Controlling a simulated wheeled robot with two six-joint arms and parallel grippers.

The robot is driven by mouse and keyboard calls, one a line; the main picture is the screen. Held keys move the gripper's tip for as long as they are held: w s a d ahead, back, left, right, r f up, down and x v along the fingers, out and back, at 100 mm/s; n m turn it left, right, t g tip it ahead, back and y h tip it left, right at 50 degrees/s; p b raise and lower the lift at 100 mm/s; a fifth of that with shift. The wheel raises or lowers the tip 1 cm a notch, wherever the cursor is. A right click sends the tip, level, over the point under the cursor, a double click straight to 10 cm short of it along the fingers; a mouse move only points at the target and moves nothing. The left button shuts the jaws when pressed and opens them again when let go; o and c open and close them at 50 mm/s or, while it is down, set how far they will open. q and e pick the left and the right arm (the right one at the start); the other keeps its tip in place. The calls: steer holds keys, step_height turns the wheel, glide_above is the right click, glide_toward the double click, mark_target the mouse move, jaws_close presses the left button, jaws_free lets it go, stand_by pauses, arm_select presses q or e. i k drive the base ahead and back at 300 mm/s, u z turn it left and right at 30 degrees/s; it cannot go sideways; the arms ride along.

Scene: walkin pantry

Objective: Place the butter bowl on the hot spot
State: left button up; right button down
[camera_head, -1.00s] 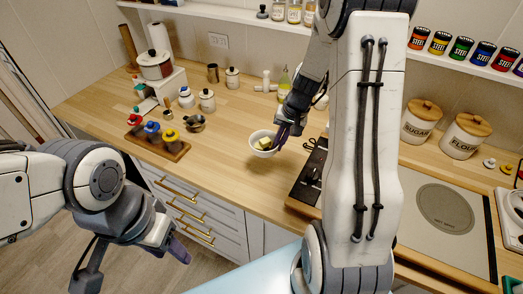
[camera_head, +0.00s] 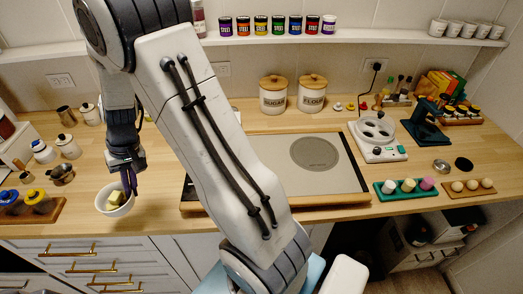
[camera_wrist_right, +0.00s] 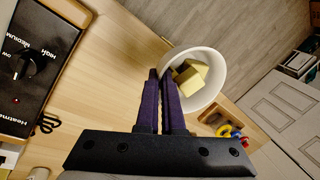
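The white butter bowl (camera_head: 105,208), with yellow butter pieces (camera_head: 115,198) inside, is at the left of the head view, over the wooden counter near its front edge. My right gripper (camera_head: 129,186) points down at its rim. In the right wrist view the purple fingers (camera_wrist_right: 162,80) are close together with the rim of the bowl (camera_wrist_right: 213,90) between them. I cannot tell whether the bowl touches the counter. The hot spot, a dark grey disc (camera_head: 315,153), lies bare on the light cooktop (camera_head: 270,165), right of my right arm. My left gripper is out of view.
Sugar (camera_head: 273,95) and flour (camera_head: 312,94) canisters stand behind the cooktop. A white appliance with round holes (camera_head: 377,138) stands to its right. A green tray (camera_head: 405,191) holds coloured items at the front right. A wooden tray (camera_head: 30,212) lies left of the bowl.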

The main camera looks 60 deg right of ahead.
mark_target(315, 153)
steer(key=z, duration=0.5)
steer(key=k, duration=0.1)
steer(key=u, duration=1.05)
steer(key=i, duration=0.5)
steer(key=z, duration=1.8)
